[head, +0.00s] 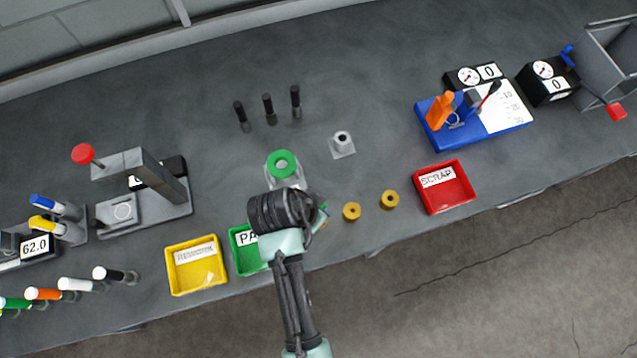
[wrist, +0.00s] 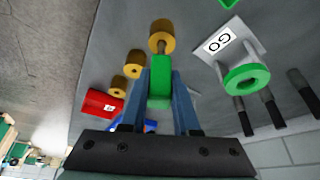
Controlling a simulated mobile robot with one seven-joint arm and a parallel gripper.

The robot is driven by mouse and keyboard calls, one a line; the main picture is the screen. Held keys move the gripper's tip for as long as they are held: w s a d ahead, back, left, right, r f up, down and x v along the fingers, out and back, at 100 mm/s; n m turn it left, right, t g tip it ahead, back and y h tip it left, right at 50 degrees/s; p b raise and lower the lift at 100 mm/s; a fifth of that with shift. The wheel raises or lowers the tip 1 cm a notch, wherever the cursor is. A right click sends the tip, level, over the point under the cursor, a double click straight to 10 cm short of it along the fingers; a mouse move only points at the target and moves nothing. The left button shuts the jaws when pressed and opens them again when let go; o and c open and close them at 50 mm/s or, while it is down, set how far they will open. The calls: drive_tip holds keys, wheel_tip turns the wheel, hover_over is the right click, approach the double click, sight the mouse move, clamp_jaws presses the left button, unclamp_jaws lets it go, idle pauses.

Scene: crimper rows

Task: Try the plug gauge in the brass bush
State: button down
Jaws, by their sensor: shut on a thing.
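My gripper (wrist: 160,78) is shut on the green handle of the plug gauge (wrist: 159,92). The gauge's narrow grey end points at a brass bush (wrist: 162,28) in the wrist view. The tip overlaps the bush's near face at its hole; I cannot tell whether it is inside or just in front. In the head view my gripper (head: 321,214) is mostly hidden by the dark wrist, and so are the gauge and this bush. Two more brass bushes, one nearer (head: 351,212) and one farther right (head: 390,200), stand on the bench.
A stand with a green ring (head: 282,164), its plate marked GO (wrist: 218,41), is close behind my wrist. A grey-ringed stand (head: 342,146) is behind the bushes. Green (head: 240,257), yellow (head: 171,273) and red SCRAP (head: 470,200) trays line the front edge. Dark pins (head: 268,108) stand behind.

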drive_tip(key=shift+f+b, duration=0.7)
drive_tip(key=shift+f, duration=0.4)
idle(0.4)
drive_tip(key=shift+r, duration=0.15)
idle(0.7)
drive_tip(key=shift+r+p, duration=3.5)
drive_tip(key=shift+p, duration=0.15)
